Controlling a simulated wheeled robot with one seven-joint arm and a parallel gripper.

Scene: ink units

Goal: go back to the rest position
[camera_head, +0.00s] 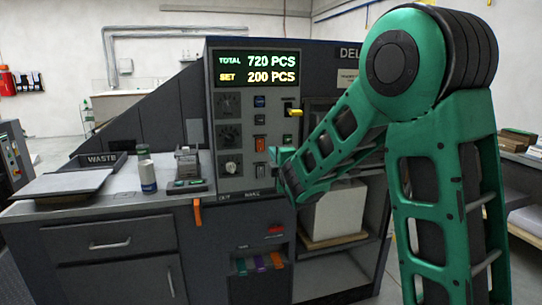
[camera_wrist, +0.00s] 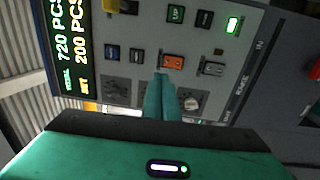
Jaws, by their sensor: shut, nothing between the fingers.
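My green arm reaches in from the right in the head view, bent at a large joint. My gripper (camera_head: 284,156) is in front of the lower right part of the machine's control panel (camera_head: 229,105). In the wrist view my gripper's two green fingers (camera_wrist: 161,80) are together with nothing between them. Their tips overlap the panel (camera_wrist: 140,60) just below an orange switch (camera_wrist: 173,61); I cannot tell whether they touch it. The display (camera_head: 257,68) reads total 720 PCS and set 200 PCS.
A white block (camera_head: 335,212) sits on a shelf below my forearm. A loaded shelf (camera_head: 522,143) stands at the far right.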

